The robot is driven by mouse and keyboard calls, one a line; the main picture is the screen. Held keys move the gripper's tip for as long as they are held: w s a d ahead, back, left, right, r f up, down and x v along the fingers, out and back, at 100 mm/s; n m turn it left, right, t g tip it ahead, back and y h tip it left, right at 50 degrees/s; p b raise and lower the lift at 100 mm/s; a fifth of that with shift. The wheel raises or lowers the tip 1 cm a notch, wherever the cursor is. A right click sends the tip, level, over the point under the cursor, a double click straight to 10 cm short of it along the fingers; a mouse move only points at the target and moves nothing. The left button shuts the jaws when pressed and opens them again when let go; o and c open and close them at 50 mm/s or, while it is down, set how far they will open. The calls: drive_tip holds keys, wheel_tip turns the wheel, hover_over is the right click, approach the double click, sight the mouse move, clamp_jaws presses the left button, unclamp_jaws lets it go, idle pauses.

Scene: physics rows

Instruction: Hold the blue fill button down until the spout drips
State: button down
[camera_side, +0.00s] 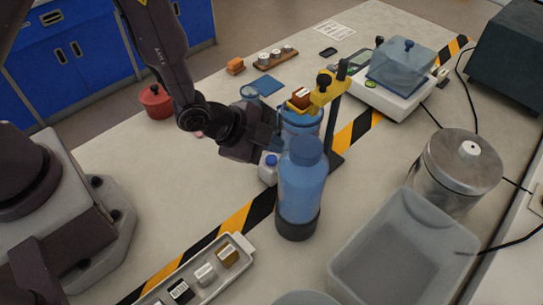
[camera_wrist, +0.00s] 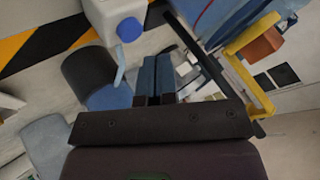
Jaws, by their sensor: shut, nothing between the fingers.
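The blue button (camera_side: 271,160) is a round blue disc on a small white housing (camera_side: 266,174), beside a blue bottle (camera_side: 301,185) with a dark base. In the wrist view the button (camera_wrist: 129,29) and its white housing (camera_wrist: 108,14) are near the top. My gripper (camera_side: 278,143) is above the housing in the side view, its tips partly hidden by the bottle. In the wrist view my gripper (camera_wrist: 157,62) is shut and empty, with its fingers apart from the button in the picture. I cannot make out a spout or any drip.
A yellow clamp (camera_side: 323,89) on a dark stand is by a blue vessel (camera_side: 301,122) behind the bottle. A grey bin (camera_side: 345,252), a steel canister (camera_side: 452,170) and a scale (camera_side: 397,98) are to the right. A labelled tray (camera_side: 240,242) is at the front.

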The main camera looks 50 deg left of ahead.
sight(271, 161)
drive_tip(key=shift+r, duration=2.15)
drive_tip(key=s+a+f+n+g+y, duration=0.1)
drive_tip(key=s+a+n+g+y, duration=0.15)
drive_tip(key=s+n+g, duration=0.2)
drive_tip(key=s+a+r+n+t, duration=0.1)
drive_tip(key=s+a+r+n, duration=0.3)
drive_tip(key=r, duration=0.7)
drive_tip(key=s+a+r+n+y, duration=0.1)
drive_tip(key=s+a+r+n, duration=0.4)
drive_tip(key=s+a+r, duration=0.4)
wheel_tip(271, 161, up, 3)
drive_tip(key=shift+a+r+t, duration=0.2)
drive_tip(key=shift+t, duration=0.15)
